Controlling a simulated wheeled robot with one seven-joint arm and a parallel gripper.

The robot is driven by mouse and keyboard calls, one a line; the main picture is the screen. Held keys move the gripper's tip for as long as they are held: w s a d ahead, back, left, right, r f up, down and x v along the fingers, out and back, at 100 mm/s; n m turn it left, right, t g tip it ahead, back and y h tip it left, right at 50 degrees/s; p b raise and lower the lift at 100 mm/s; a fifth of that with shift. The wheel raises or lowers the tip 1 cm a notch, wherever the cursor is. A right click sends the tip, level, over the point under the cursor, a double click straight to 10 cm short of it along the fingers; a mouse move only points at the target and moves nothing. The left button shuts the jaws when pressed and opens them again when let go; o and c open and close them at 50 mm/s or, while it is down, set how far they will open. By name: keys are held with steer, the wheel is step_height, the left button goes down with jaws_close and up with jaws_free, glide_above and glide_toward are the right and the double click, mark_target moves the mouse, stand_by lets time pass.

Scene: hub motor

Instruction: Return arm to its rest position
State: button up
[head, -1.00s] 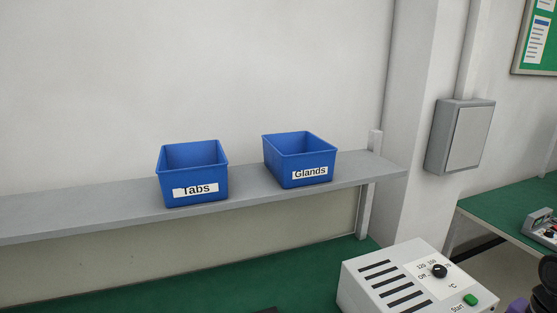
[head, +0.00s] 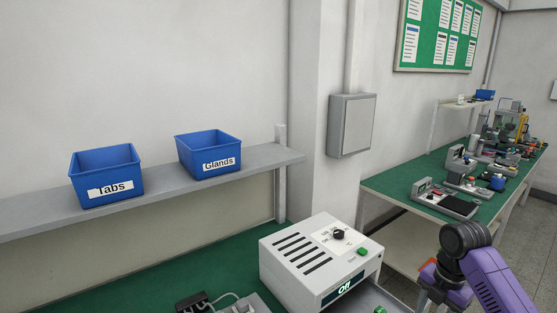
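My arm, purple with a dark grey joint, shows at the lower right in the head view, in front of the far green bench. Its end runs out of the picture, and my gripper cannot be made out. The arm stands to the right of the white heater box (head: 318,257), apart from it in the picture. The heater's display (head: 344,288) reads "Off".
A blue "Tabs" bin (head: 106,174) and a blue "Glands" bin (head: 208,153) stand on the grey shelf (head: 262,158). A grey wall box (head: 351,125) hangs at centre. A green bench (head: 388,183) with several devices runs along the right. Floor shows at far right.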

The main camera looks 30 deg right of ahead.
steer(key=w+d+r+m+t+h, duration=0.1)
steer(key=w+r+m+t+h, duration=0.2)
steer(key=w, duration=0.4)
steer(key=w+d+r+m+t, duration=0.1)
steer(key=w+r+m+t, duration=0.3)
steer(key=w+m+t, duration=0.15)
steer(key=w+a+r+m+t+h+b, duration=0.1)
steer(key=w+a+r+m+t, duration=0.15)
steer(key=a+m, duration=0.4)
steer(key=w+a+r+m+t+h, duration=0.2)
steer(key=a+m+t, duration=0.15)
steer(key=a, duration=0.65)
steer(key=s+a+f+y, duration=0.2)
steer(key=s+a, duration=0.6)
steer(key=s, duration=0.4)
steer(key=s+a+f+y+b, duration=0.1)
steer(key=s+a+f+y, duration=0.1)
steer(key=s+a, duration=0.6)
steer(key=s+a+f+y+b, duration=0.1)
steer(key=s+a, duration=0.7)
steer(key=s, duration=0.8)
step_height(320, 180, down, 3)
steer(key=shift+s+a+r+n+y, duration=0.25)
steer(key=shift+a+n+y, duration=0.15)
steer(key=shift+y, duration=0.2)
steer(key=shift+c, duration=0.5)
